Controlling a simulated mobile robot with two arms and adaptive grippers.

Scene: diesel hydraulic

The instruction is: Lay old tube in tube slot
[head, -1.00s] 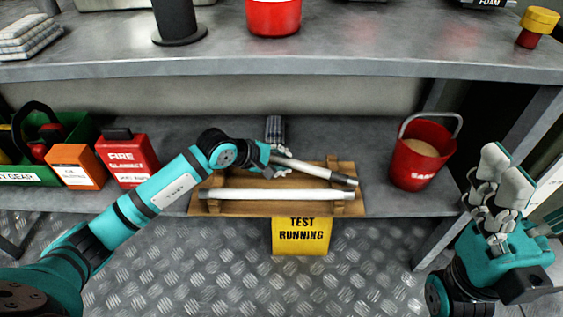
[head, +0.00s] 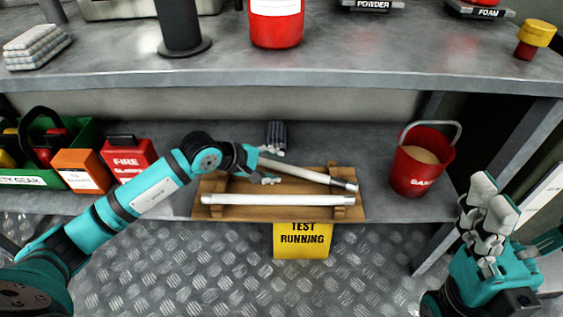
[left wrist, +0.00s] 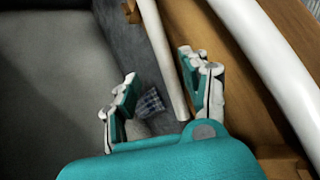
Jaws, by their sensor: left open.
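A slanted greyish-white tube (head: 300,172) with a dark metallic right end lies across the back of the wooden rack (head: 215,185). Its right end rests at the rack's right support; its left end is by my left gripper (head: 264,166). A second, whiter tube (head: 270,199) lies straight along the rack's front. My left gripper is open; in the left wrist view (left wrist: 160,95) the slanted tube (left wrist: 160,50) passes between its fingers, nearer the right ones. The whiter tube (left wrist: 265,50) lies farther right there. My right gripper (head: 510,215) is open and empty, away at the right.
A red sand bucket (head: 418,165) stands right of the rack. Red (head: 128,157) and orange (head: 80,170) boxes and a green gear bin (head: 40,178) stand left. A dark checked item (head: 276,134) lies behind the rack. An upper shelf (head: 350,70) overhangs the back.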

